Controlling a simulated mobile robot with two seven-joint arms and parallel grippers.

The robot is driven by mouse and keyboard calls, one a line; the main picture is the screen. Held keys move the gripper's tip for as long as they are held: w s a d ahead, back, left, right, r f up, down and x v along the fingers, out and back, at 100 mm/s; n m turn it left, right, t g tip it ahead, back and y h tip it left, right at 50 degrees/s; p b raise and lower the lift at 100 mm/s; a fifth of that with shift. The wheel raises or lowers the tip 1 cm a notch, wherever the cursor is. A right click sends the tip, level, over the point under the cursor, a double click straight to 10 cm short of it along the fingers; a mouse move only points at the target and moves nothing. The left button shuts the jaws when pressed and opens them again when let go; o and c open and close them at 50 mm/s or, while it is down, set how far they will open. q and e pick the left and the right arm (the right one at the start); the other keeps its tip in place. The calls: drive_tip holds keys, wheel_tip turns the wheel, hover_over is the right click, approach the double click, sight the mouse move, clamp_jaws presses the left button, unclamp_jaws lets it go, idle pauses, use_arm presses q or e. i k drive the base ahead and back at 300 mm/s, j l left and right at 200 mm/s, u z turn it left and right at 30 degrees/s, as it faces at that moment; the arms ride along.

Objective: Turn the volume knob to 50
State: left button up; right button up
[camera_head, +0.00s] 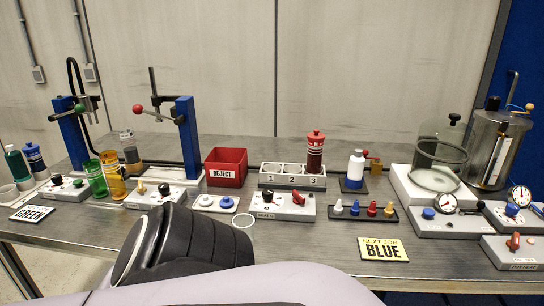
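The labels by the knobs are too small to read, so I cannot tell which knob is the volume knob. Black knobs show on the far left control box (68,189), on the box before the right press (153,196) and on the middle box (280,206), which also has a red knob (299,198). A grey box (440,226) at the right carries a blue knob (428,213) and a dial gauge (445,203). A red knob (515,242) sits on the front right box. Neither gripper shows; part of my arm fills the lower middle.
Two blue presses stand at the left, with green and orange cups near them. A red reject bin (226,167), a numbered rack (292,177) with a red canister (315,152), and a glass chamber (438,163) stand farther back. A BLUE card (383,249) lies at the front.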

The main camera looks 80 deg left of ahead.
sight(57, 179)
drive_tip(key=u, duration=3.8)
drive_tip(key=i+j, duration=0.85)
drive_tip(key=i+j+z, duration=0.15)
drive_tip(key=z, duration=0.25)
drive_tip(key=i+j+z, duration=0.1)
drive_tip(key=z, duration=0.3)
drive_tip(key=j+z, duration=0.1)
drive_tip(key=z, duration=0.35)
